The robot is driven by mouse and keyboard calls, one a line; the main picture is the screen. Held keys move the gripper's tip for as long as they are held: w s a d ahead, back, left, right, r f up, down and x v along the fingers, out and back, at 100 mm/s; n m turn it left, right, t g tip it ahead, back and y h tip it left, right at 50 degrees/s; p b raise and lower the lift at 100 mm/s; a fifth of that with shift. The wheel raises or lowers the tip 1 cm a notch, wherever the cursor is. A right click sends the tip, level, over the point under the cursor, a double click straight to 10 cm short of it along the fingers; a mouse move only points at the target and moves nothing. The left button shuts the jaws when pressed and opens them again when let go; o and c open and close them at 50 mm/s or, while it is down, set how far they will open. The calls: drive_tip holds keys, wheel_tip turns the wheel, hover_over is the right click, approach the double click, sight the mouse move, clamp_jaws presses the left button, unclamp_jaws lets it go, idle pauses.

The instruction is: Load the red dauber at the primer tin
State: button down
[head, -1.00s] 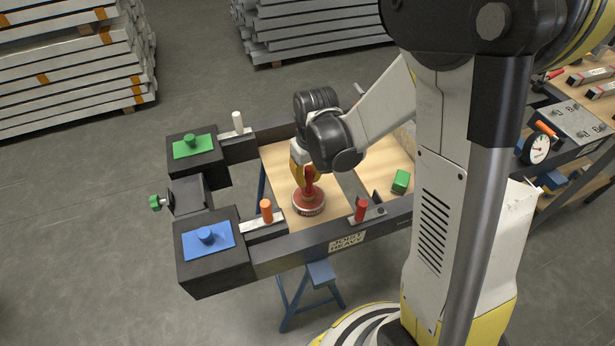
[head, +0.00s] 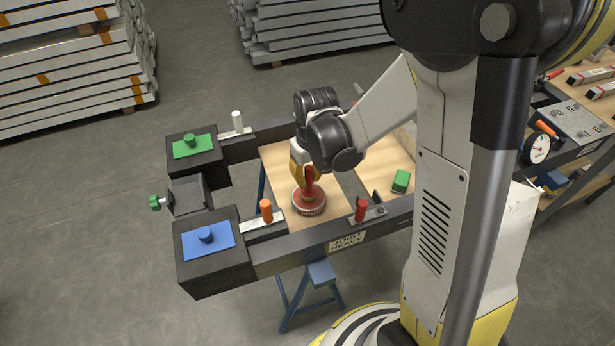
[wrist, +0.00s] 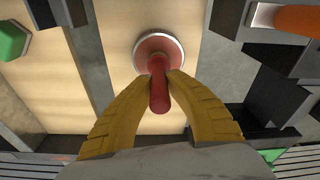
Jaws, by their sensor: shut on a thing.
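My gripper (wrist: 159,85) has yellow fingers and is shut on the red dauber's handle; it also shows in the head view (head: 302,168). The red dauber (wrist: 159,92) is upright in the head view (head: 310,182), its lower end at the primer tin. The primer tin (head: 309,205) is a low round tin with a red top and a lettered side, standing on the pale wooden board. In the wrist view the tin's pale rim (wrist: 180,44) shows around red. Whether the dauber touches the primer cannot be told.
A dark frame surrounds the board (head: 282,165). On it are an orange-handled clamp (head: 266,211), a red-handled clamp (head: 361,210) and a white-handled clamp (head: 238,122). A green block (head: 400,181) lies at right. Blue (head: 207,243) and green (head: 193,147) plates top the left blocks.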

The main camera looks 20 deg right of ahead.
sight(307, 166)
drive_tip(key=shift+r+p, duration=2.65)
drive_tip(key=shift+r, duration=0.9)
drive_tip(key=shift+f, duration=0.1)
